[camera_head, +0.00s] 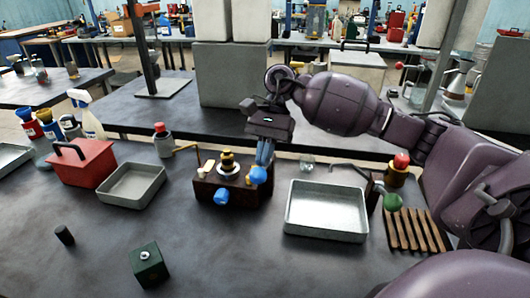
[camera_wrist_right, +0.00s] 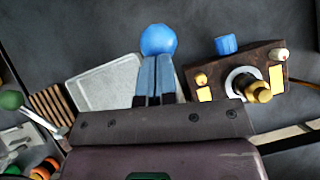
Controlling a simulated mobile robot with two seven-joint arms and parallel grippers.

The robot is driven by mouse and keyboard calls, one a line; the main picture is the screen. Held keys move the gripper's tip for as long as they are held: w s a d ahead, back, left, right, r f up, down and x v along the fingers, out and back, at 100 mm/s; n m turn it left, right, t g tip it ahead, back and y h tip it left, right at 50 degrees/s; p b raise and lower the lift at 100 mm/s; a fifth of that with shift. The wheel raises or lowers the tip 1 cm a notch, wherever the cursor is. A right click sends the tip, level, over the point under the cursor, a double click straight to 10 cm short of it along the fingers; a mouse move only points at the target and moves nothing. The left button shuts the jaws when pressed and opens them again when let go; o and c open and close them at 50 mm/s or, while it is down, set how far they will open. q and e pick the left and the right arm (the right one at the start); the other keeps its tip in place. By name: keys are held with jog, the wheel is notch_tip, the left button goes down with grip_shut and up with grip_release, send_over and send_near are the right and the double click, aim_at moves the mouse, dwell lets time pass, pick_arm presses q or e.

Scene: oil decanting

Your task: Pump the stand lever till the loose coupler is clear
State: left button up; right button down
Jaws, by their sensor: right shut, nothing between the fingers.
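A dark brown block-shaped stand (camera_head: 236,193) sits on the bench in the head view, with a stacked brass fitting (camera_head: 227,162) on top and a blue knob (camera_head: 221,197) on its front. A blue ball (camera_head: 258,175), perhaps the lever's end, is at its right; its shaft is not clear. My right gripper (camera_head: 265,150) is shut and empty, pointing down with its fingertips at the blue ball. In the right wrist view the ball (camera_wrist_right: 158,40) lies just beyond the fingertips, beside the stand (camera_wrist_right: 245,72). I cannot tell which part is the loose coupler. My left gripper is out of view.
A grey tray (camera_head: 327,234) is right of the stand, with a green ball-ended lever (camera_head: 393,202) and slatted rack (camera_head: 415,230) beyond. A tray (camera_head: 131,186) and red toolbox (camera_head: 82,165) are left. A dark green block (camera_head: 148,270) is in front; the front middle is clear.

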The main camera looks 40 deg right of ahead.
aim_at(261, 182)
jog(key=shift+s+a+f+t+h+b, duration=0.25)
jog(key=shift+a+f+t+h+b, duration=0.05)
jog(key=shift+f+h+b, duration=0.25)
jog(key=shift+s+a+f+t+h+b, duration=0.25)
jog(key=shift+f+t+h+b, duration=0.1)
jog(key=shift+f+h, duration=0.1)
jog(key=shift+s+a+f+t+h+b, duration=0.2)
jog(key=shift+f+t+h+b, duration=0.1)
jog(key=shift+f+t+b, duration=0.1)
jog(key=shift+s+a+f+t+h+b, duration=0.15)
jog(key=shift+a+f+t+h+b, duration=0.05)
jog(key=shift+f+t+h+b, duration=0.3)
jog(key=shift+s+a+f+t+h+b, duration=0.1)
jog(key=shift+a+f+t+h+b, duration=0.1)
jog(key=shift+f+t+h+b, duration=0.25)
jog(key=shift+f, duration=0.35)
jog(key=shift+s+a+f, duration=0.1)
jog(key=shift+s+f+g, duration=0.1)
jog(key=shift+g, duration=0.2)
